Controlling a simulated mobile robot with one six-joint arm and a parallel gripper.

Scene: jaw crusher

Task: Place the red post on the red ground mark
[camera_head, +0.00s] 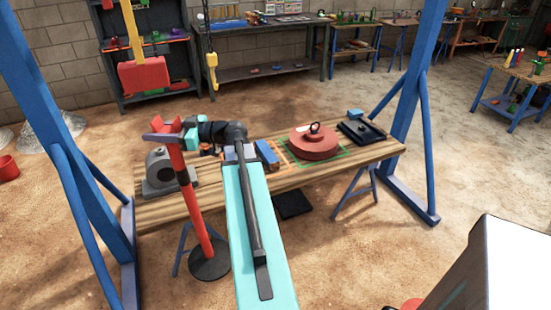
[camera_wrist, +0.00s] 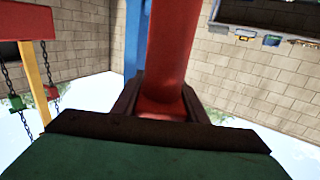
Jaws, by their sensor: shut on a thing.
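The red post (camera_head: 191,190) stands nearly upright, slightly tilted in the head view, with a round dark base (camera_head: 209,265) below. My gripper (camera_head: 168,135) is shut on the post near its top. In the wrist view the post (camera_wrist: 170,45) runs up between the dark jaws (camera_wrist: 160,108). I cannot tell whether the base touches the floor or hangs just above it. I cannot make out the red ground mark in either view; it may be hidden.
A wooden table (camera_head: 220,197) stands right behind the post, carrying a grey machine part (camera_head: 162,172) and a red disc (camera_head: 314,147). Blue frame legs (camera_head: 75,200) rise at the left and right (camera_head: 412,110). A white box (camera_head: 500,270) fills the lower right. Sandy floor at left is open.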

